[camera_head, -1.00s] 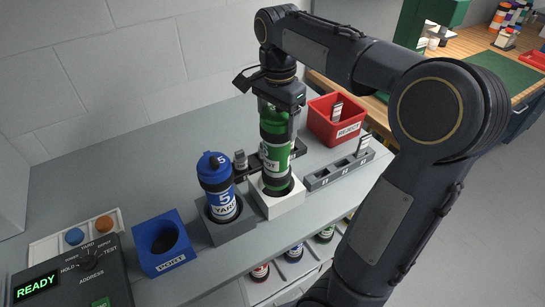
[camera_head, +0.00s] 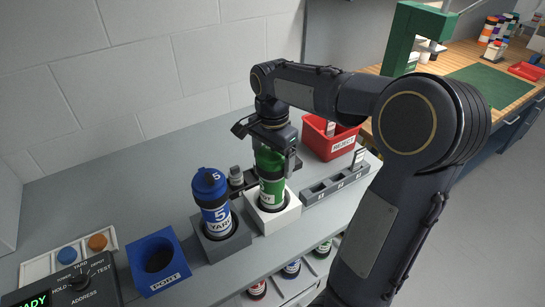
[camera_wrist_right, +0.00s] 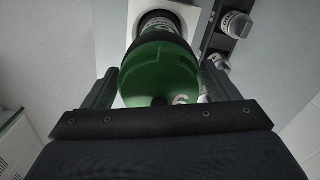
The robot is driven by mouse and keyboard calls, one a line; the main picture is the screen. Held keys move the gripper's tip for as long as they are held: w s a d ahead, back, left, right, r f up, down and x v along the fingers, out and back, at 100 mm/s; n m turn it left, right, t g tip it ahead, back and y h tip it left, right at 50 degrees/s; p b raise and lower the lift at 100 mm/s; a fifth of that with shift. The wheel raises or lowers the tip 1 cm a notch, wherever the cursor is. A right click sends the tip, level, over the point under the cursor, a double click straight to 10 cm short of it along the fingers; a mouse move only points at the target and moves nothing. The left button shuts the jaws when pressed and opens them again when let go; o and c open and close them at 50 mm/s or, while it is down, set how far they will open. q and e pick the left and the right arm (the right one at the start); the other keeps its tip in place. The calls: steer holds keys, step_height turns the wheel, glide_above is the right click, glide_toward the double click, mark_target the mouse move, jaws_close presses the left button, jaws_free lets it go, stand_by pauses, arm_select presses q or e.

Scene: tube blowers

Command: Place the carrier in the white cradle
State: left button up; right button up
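The green carrier (camera_head: 270,172) with dark bands and a white label stands roughly upright, its lower end inside the white cradle (camera_head: 285,220). My right gripper (camera_head: 274,142) is above the cradle, around the carrier's upper part. In the right wrist view the green carrier (camera_wrist_right: 160,75) fills the space between the two fingers, which appear shut on it. That view also shows the white cradle (camera_wrist_right: 190,14) around the carrier's far end. How deep the carrier's base sits is hidden by the cradle walls. My left gripper is not in view.
A blue carrier marked 5 (camera_head: 213,200) stands in a grey cradle (camera_head: 222,252) just left of the white one. A blue box (camera_head: 160,285), a control box (camera_head: 85,285), a grey slotted rack (camera_head: 325,190) and a red bin (camera_head: 325,147) are nearby. The grey counter behind is clear.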

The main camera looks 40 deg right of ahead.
steer(key=shift+o, duration=0.9)
step_height(320, 180, up, 12)
steer(key=shift+r+p, duration=0.15)
steer(key=shift+p, duration=0.3)
steer(key=s+a+f+n+t+y, duration=0.2)
steer(key=s+a+f+n, duration=0.4)
steer(key=s+a+n, duration=0.1)
steer(key=s+a+f+n+t+y, duration=0.1)
steer(key=s+a+f+n+t, duration=0.2)
steer(key=s+a+f+n, duration=0.3)
steer(key=s+f+n, duration=0.1)
steer(key=s, duration=0.3)
steer(key=shift+a+f+n+t+y, duration=0.15)
steer(key=shift+a+n+t+y, duration=0.15)
steer(key=shift+a+y, duration=0.1)
